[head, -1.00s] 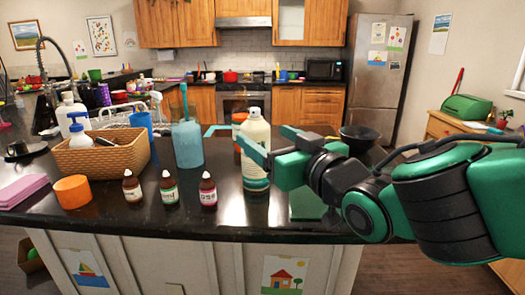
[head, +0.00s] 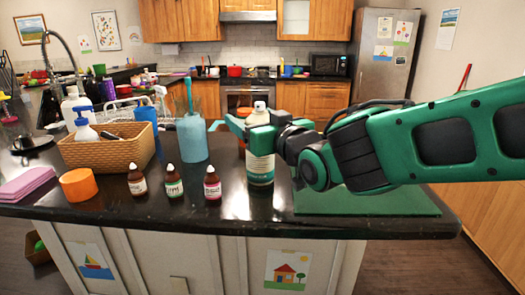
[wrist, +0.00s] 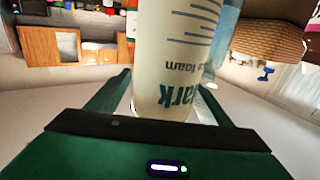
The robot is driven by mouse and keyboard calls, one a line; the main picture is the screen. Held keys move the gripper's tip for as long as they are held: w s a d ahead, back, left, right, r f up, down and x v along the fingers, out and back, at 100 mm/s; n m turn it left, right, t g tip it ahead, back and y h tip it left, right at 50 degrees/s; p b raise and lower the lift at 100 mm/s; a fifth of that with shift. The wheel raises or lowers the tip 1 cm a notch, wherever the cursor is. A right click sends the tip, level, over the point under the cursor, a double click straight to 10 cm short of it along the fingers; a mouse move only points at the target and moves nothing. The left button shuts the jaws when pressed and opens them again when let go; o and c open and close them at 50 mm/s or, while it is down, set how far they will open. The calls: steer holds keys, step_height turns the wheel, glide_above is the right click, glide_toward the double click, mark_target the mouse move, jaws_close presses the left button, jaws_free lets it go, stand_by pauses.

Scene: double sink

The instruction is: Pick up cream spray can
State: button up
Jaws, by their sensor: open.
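The cream spray can (head: 260,163) stands upright on the black counter, white with a green lower label. My gripper (head: 257,128) is at its upper part, with one finger showing left of the can. In the wrist view the can (wrist: 175,60) fills the middle and appears upside down, between my open fingers (wrist: 163,95). A gap shows beside the left finger; I cannot tell if either finger touches the can. The far side of the can is hidden.
A wicker basket (head: 108,150) and orange cylinder (head: 78,186) are further left. A green mat (head: 400,203) lies to the right, under my arm.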

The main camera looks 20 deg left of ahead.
jaws_close()
stand_by(0.3)
